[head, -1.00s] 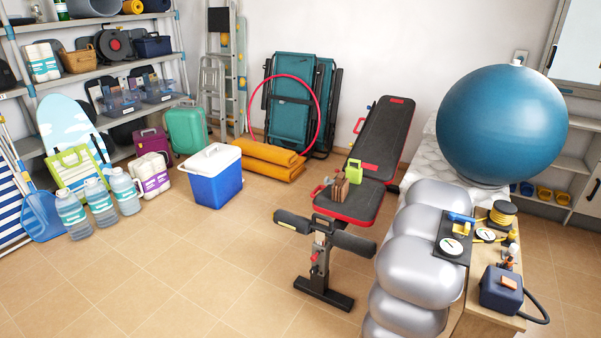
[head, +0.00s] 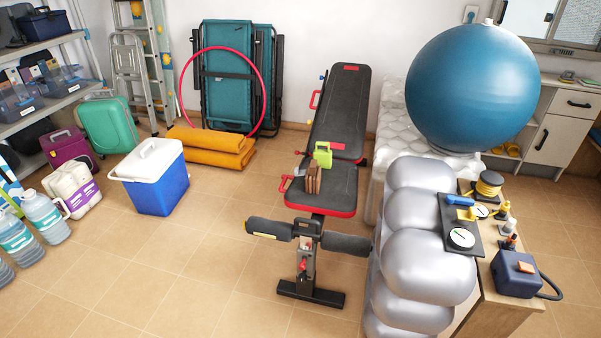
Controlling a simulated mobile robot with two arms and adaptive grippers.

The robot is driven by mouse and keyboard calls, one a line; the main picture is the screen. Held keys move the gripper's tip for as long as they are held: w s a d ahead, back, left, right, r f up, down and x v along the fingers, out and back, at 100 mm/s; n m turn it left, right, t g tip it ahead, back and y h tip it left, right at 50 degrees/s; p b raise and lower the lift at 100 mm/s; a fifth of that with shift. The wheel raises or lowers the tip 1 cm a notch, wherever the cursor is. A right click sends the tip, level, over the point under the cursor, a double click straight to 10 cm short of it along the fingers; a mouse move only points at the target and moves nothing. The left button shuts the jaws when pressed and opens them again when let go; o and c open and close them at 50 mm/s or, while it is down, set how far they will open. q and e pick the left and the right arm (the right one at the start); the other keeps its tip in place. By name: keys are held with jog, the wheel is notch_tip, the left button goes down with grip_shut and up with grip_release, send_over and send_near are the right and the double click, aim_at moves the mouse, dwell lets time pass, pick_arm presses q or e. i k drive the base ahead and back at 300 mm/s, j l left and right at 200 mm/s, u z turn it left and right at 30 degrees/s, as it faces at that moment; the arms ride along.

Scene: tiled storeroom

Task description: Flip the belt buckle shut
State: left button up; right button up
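I cannot make out a belt or a buckle for certain in the head view. On the weight bench (head: 335,188) seat stand a lime green item (head: 323,154) and a brown block-like item (head: 313,177), too small to tell in detail. Neither of my grippers is in view.
Silver rounded cushions (head: 430,265) stand between the bench and the wooden table (head: 492,314). A large blue ball (head: 472,88) is behind them. A blue and white cooler (head: 152,180) stands left. Tiled floor is clear between cooler and bench.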

aim_at(298, 172)
jog(key=i+j+u, duration=0.15)
jog(key=i+j, duration=0.3)
jog(key=i+j+u, duration=0.2)
jog(key=i+j, duration=0.2)
jog(key=i, duration=0.15)
jog(key=i+j+u, duration=0.15)
jog(key=i+j, duration=0.15)
jog(key=i, duration=0.25)
